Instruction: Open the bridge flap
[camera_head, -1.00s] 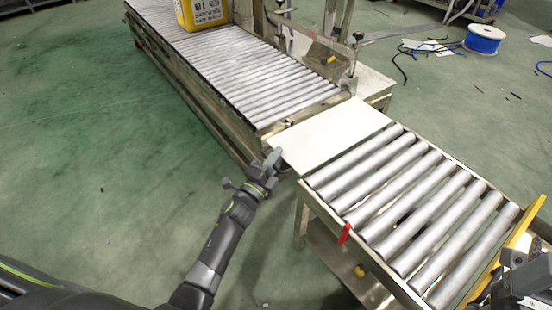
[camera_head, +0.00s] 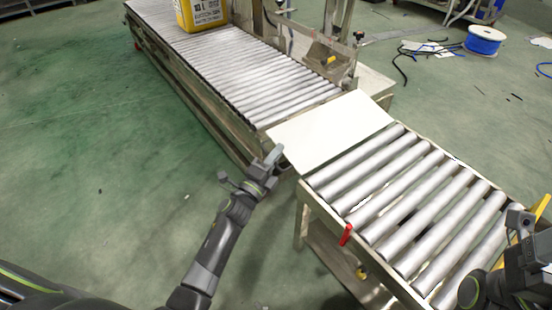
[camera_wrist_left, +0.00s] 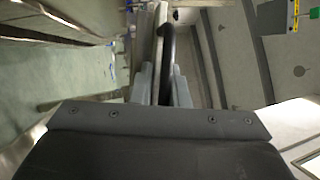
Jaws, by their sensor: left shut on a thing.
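The bridge flap (camera_head: 330,130) is a flat pale panel spanning the gap between the two roller conveyors. Its far edge sits slightly raised, so it tilts a little towards the near conveyor.
The near conveyor (camera_head: 410,200) has bare rollers, a red lever (camera_head: 346,234) and a yellow bar (camera_head: 540,206). The far conveyor (camera_head: 250,65) carries a yellow container (camera_head: 202,12). A blue cable spool (camera_head: 484,40) and loose cables lie at the back right. The left floor is clear.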

